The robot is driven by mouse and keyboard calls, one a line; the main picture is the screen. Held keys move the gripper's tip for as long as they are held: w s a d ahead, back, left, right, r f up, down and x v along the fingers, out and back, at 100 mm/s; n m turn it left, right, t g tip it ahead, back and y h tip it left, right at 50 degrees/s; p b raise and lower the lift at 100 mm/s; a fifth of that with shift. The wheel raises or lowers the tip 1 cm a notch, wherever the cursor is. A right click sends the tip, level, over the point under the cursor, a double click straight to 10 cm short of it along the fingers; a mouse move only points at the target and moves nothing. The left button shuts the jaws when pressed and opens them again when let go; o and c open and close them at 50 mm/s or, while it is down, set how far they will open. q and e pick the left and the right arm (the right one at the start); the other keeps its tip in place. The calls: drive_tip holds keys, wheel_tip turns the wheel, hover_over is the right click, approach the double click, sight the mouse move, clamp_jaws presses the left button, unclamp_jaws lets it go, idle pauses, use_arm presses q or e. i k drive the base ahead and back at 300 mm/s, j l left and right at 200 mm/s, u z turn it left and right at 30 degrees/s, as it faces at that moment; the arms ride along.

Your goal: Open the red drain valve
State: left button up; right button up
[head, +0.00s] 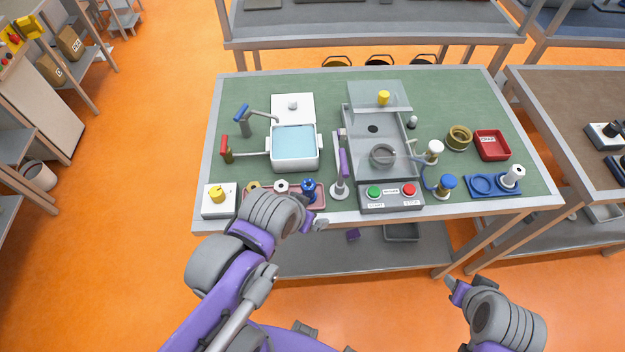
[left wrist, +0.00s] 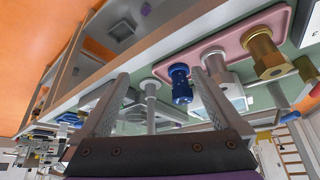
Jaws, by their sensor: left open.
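The red drain valve (head: 225,150) has a red handle standing up on a brass body, left of the white tank (head: 295,165) that holds pale blue liquid. A short pipe joins it to the tank. My left gripper (head: 318,224) is at the table's front edge, well in front and to the right of the valve. In the left wrist view it (left wrist: 160,75) is open, with the blue fitting (left wrist: 180,88) seen between its fingers; I cannot tell the gap in depth. My right gripper (head: 458,286) hangs in front of the table, away from everything; its opening is unclear.
A blue-handled tap (head: 241,115) stands behind the red valve. A white box with a yellow knob (head: 217,194) sits at the front left corner. A pink tray (left wrist: 225,45) holds several fittings, partly hidden by my left arm. A purple-handled stand (head: 343,165) is right of the tank.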

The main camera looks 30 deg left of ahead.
sight(224, 146)
drive_tip(key=u, duration=1.8)
drive_tip(key=k+j, duration=0.1)
drive_tip(key=j, duration=0.2)
drive_tip(key=k+j, duration=0.1)
drive_tip(key=j, duration=0.15)
drive_tip(key=i+l, duration=0.1)
drive_tip(key=l, duration=0.15)
drive_tip(key=i+l, duration=0.1)
drive_tip(key=l, duration=0.2)
